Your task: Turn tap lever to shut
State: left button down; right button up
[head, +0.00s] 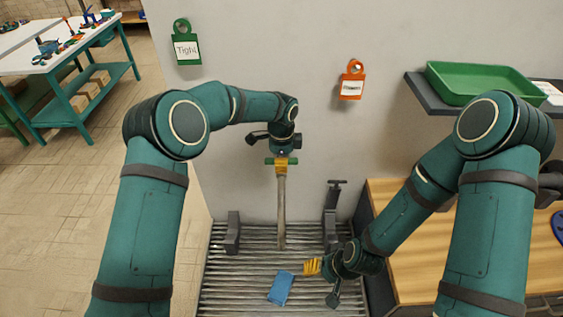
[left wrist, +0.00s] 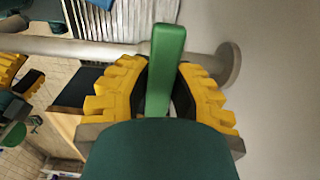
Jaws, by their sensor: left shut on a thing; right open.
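The green tap lever (head: 270,161) shows at the top of a grey metal pipe (head: 281,210) in the head view. In the left wrist view the lever (left wrist: 166,60) lies across the pipe (left wrist: 90,47), roughly at a right angle to it. My left gripper (head: 282,168) is shut on the lever, with its yellow fingers on both sides of it. The tap body is mostly hidden by the gripper. My right gripper (head: 312,267) is open and empty, low over the slatted grate, right of the pipe.
A blue cloth-like block (head: 281,288) lies on the slatted grate (head: 230,285). Grey brackets (head: 233,233) stand on either side of the pipe. A wooden bench (head: 430,260) and a shelf with a green tray (head: 480,84) are at right. Green and orange tags (head: 187,50) (head: 351,85) hang on the wall.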

pick_arm(q)
jog(key=shift+r, duration=0.1)
jog(key=c, duration=0.8)
grip_release()
notch_tip(320, 180, up, 12)
dwell(0.4)
